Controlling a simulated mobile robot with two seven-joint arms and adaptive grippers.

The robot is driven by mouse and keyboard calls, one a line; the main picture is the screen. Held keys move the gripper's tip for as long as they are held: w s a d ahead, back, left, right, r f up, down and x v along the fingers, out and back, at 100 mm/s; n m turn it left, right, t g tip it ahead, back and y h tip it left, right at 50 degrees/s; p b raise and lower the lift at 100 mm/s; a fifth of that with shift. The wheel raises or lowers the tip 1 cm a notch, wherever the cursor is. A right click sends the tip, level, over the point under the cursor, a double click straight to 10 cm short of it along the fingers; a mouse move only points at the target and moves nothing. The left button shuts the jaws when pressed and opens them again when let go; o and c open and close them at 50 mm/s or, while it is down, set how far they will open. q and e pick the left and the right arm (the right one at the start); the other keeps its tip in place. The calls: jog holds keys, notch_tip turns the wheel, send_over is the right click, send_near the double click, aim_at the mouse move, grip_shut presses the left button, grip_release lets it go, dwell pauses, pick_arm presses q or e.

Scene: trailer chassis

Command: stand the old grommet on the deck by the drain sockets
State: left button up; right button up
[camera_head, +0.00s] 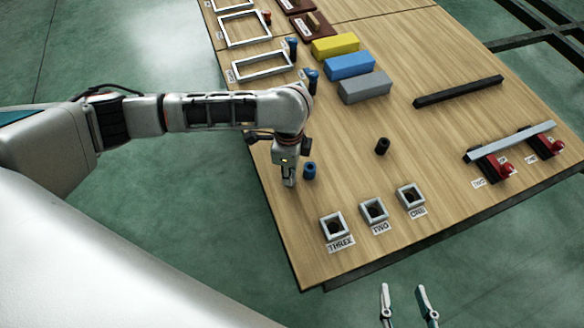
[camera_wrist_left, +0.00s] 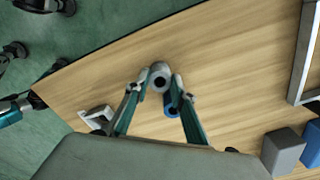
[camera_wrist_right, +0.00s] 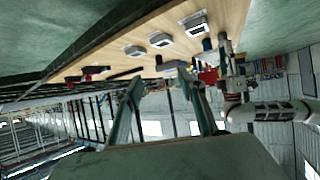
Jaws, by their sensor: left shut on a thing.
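My left gripper (camera_head: 289,182) is shut on a grey ring-shaped grommet (camera_wrist_left: 160,75), probably the old one. Its hole faces the left wrist camera (camera_wrist_left: 160,86). Whether it touches the deck cannot be told. The drain sockets, labelled THREE (camera_head: 334,226), TWO (camera_head: 374,210) and ONE (camera_head: 411,196), stand in a row nearer the front edge. My right gripper (camera_head: 406,298) is open and empty, off the deck.
A black cylinder (camera_head: 382,147) stands mid-deck. Yellow (camera_head: 335,45), blue (camera_head: 350,66) and grey (camera_head: 365,87) blocks lie farther back, near a black bar (camera_head: 458,92). A grey bar (camera_head: 510,142) rests across red-handled clamps at right. Deck between grommets and sockets is clear.

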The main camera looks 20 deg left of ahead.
pick_arm(q)
jog(key=shift+w+r, duration=0.1)
jog(key=o, duration=1.1)
